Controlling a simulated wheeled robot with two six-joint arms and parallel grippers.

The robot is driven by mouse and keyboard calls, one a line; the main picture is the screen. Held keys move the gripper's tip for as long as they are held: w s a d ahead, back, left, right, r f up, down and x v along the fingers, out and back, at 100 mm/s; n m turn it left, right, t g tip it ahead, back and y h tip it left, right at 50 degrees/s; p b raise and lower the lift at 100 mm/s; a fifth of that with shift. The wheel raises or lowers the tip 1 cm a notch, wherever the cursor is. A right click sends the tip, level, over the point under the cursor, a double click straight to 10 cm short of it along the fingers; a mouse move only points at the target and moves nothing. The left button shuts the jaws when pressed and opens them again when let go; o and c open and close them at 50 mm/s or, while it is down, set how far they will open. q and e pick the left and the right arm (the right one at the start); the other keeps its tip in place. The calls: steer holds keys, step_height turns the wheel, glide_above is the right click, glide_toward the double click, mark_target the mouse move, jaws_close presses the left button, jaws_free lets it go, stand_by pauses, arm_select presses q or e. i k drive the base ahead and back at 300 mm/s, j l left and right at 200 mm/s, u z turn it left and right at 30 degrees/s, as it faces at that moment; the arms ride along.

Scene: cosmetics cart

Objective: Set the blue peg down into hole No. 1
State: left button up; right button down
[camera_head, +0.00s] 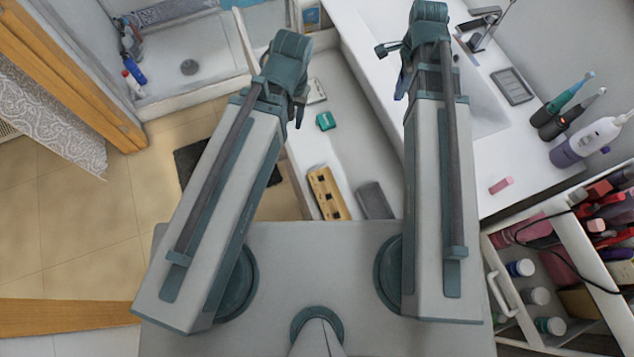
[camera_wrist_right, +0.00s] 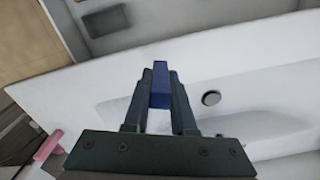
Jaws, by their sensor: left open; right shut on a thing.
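The blue peg (camera_wrist_right: 160,85) is held between the fingers of my right gripper (camera_wrist_right: 160,98), which is shut on it over the white sink. In the head view only a small blue part of the peg (camera_head: 401,86) shows below my right wrist. A wooden block with a row of holes (camera_head: 327,193) lies in the white cart tray; its hole numbers are too small to read. My left gripper (camera_head: 299,112) is open above the tray, mostly hidden by its own wrist, with nothing visible in it.
A green object (camera_head: 326,121) and a grey box (camera_head: 374,200) lie in the tray. A pink block (camera_head: 501,185) sits on the counter, right of the sink (camera_head: 480,105). Electric toothbrushes (camera_head: 562,105) stand at the counter's right. The sink drain (camera_wrist_right: 210,98) shows in the right wrist view.

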mark_target(327, 193)
steer(key=k+l+u, duration=0.15)
steer(key=l+u, duration=0.25)
steer(key=k+l+u, duration=0.15)
steer(key=u, duration=0.2)
steer(key=k+l+u, duration=0.15)
steer(key=k+u, duration=0.25)
steer(key=k+l+u, duration=0.1)
steer(key=u, duration=0.3)
